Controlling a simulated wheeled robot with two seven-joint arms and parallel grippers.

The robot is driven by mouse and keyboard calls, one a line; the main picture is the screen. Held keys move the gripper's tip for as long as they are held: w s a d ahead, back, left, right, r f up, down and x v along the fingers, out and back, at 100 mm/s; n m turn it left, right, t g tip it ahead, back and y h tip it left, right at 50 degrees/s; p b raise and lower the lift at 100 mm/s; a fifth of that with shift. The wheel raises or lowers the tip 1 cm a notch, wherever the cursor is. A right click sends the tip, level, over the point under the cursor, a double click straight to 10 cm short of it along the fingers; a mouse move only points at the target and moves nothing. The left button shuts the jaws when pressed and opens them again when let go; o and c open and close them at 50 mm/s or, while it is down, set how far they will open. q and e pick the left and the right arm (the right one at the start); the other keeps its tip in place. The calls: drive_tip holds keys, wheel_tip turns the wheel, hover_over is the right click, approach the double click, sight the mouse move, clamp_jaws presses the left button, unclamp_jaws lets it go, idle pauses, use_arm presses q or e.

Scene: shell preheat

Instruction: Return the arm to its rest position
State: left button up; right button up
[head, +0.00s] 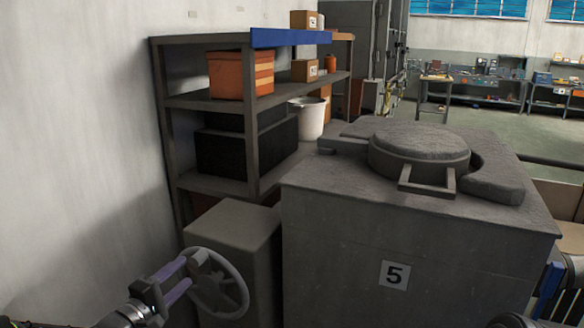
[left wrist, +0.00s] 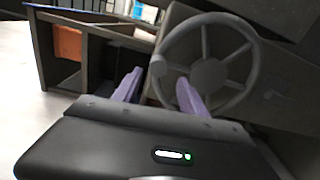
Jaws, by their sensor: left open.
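My left gripper (head: 175,279) is at the lower left in the head view, its purple fingers apart with nothing between them. Its fingers point at a grey handwheel (head: 238,292) on the front of a grey block. In the left wrist view the open fingers (left wrist: 156,92) show in front of the handwheel (left wrist: 243,54), close to its rim. I cannot tell whether they touch it. At the lower right of the head view, a dark and blue part of my right arm shows, but its fingers cannot be made out.
A large grey furnace (head: 340,245) marked 5, with a round lid (head: 420,145) on top, stands right of the grey block (head: 235,228). A shelf (head: 215,180) with an orange crate (head: 228,76) stands behind, by the wall. Open floor lies far right.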

use_arm(q)
wheel_tip(320, 180, down, 10)
drive_tip(key=s+a+m+g+y, duration=0.1)
drive_tip(key=s+m+g+y, duration=0.1)
drive_tip(key=m+y, duration=0.15)
drive_tip(key=s+d+f+m+g, duration=0.25)
drive_tip(key=s+d+f, duration=0.2)
drive_tip(key=f, duration=0.35)
drive_tip(key=s+d+f+m+g, duration=0.2)
drive_tip(key=s+d+f+g, duration=0.15)
drive_tip(key=s+f, duration=0.35)
drive_tip(key=s+d+f+m+g, duration=0.1)
drive_tip(key=s+d+f, duration=0.3)
drive_tip(key=s, duration=0.4)
drive_tip(key=s+d+f+m+g+h, duration=0.1)
drive_tip(key=s+d+f+m+g, duration=0.1)
drive_tip(key=s+d+f+g, duration=0.2)
drive_tip(key=s+d+f+m+g, duration=0.2)
drive_tip(key=s+d+f+g, duration=0.1)
drive_tip(key=s+d, duration=0.5)
drive_tip(key=s+f, duration=0.1)
drive_tip(key=s, duration=0.2)
drive_tip(key=shift+s+d, duration=0.15)
drive_tip(key=shift+s, duration=0.15)
